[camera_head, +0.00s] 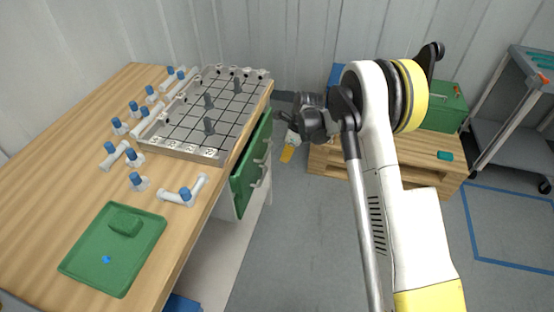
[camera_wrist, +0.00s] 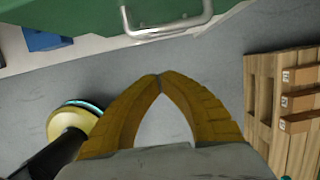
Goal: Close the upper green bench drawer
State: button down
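The wooden bench (camera_head: 75,130) has green drawer fronts (camera_head: 246,176) with pale handles along its right side. The fronts show past the bench edge. How far the upper drawer stands out is hard to tell. In the wrist view a green front (camera_wrist: 75,17) with a metal bar handle (camera_wrist: 168,32) crosses the top. My gripper (camera_head: 287,153) hangs to the right of the drawer fronts, apart from them. In the wrist view its two yellow fingers (camera_wrist: 160,76) meet at the tips, with nothing between them. The handle lies ahead of the tips, with a gap.
A grey gridded rack (camera_head: 185,133), blue-capped fittings (camera_head: 134,158) and a green tray (camera_head: 75,262) sit on the bench. A wooden pallet stand (camera_head: 420,165) with a green box (camera_head: 440,108) stands behind my arm. A grey cart (camera_head: 510,145) is at the right. Floor between is clear.

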aim_at(250, 169)
jog(key=w+p+v, duration=0.1)
jog(key=p+v, duration=0.1)
jog(key=v, duration=0.5)
jog(key=s+a+f+t+y, duration=0.2)
jog(key=s+y, duration=0.4)
jog(key=s, duration=0.3)
jog(key=b+x, duration=0.1)
jog(key=x, duration=0.3)
jog(key=b+x, duration=0.2)
jog(key=x, duration=0.2)
jog(key=a+r+b+x, duration=0.1)
jog(key=x, duration=0.3)
jog(key=shift+w+a+b, duration=0.15)
jog(key=shift+w+b, duration=0.2)
jog(key=shift+w, duration=0.1)
jog(key=shift+w+a+r, duration=0.1)
jog(key=shift+w+a, duration=0.1)
jog(key=shift+a, duration=0.25)
jog(key=a, duration=0.1)
jog(key=w+a, duration=0.1)
jog(key=a, duration=0.1)
jog(key=shift+a, duration=0.1)
